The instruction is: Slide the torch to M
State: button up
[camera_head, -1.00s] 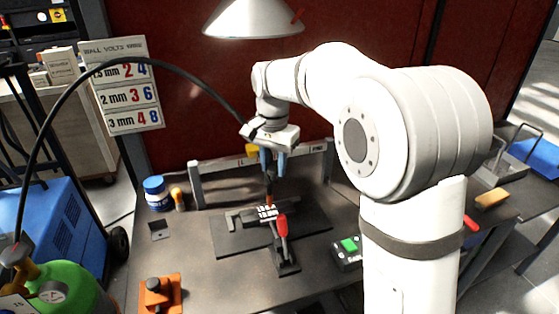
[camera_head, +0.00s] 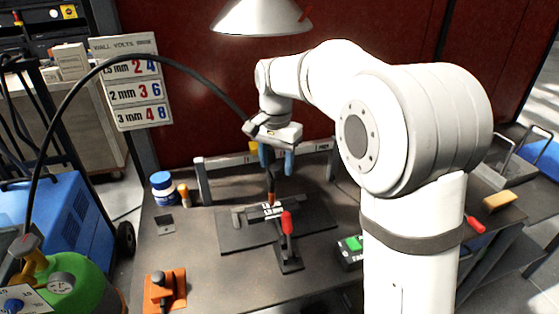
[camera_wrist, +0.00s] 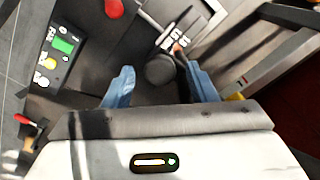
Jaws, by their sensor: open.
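My gripper (camera_head: 277,160) hangs above the middle of the bench, its two blue fingers apart. The torch (camera_head: 270,186), with a dark body and copper-coloured lower end, points down between and below the fingers, over a small plate with white markings. In the wrist view my gripper (camera_wrist: 162,88) is open, and the dark round torch body (camera_wrist: 160,70) lies between the fingers with visible gaps at the sides. A yellow piece (camera_head: 253,149) is beside the fingers at the rail (camera_head: 225,161). The rail's labels are too small to read, so I cannot tell which mark is M.
A red-handled clamp (camera_head: 287,225) stands just in front of the plate. A box with a green button (camera_head: 353,244) is to the right. A blue can (camera_head: 162,187) and an orange block (camera_head: 165,289) are at the left. A black cable (camera_head: 95,70) arches in from the left.

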notch_tip(320, 180, up, 8)
jog(key=shift+f, duration=0.1)
dwell(0.5)
jog(key=s+d+f+n+t, duration=0.1)
jog(key=s+d+f, duration=0.3)
jog(key=s, duration=0.4)
jog(key=s+d+f+n+t, duration=0.1)
jog(key=s+d+f+n, duration=0.2)
jog(key=s+d, duration=0.3)
jog(key=s+d+f+n, duration=0.1)
jog(key=s+d+f, duration=0.3)
jog(key=s, duration=0.7)
jog(key=shift+d+f+n+t, duration=0.4)
jog(key=shift+d, duration=0.2)
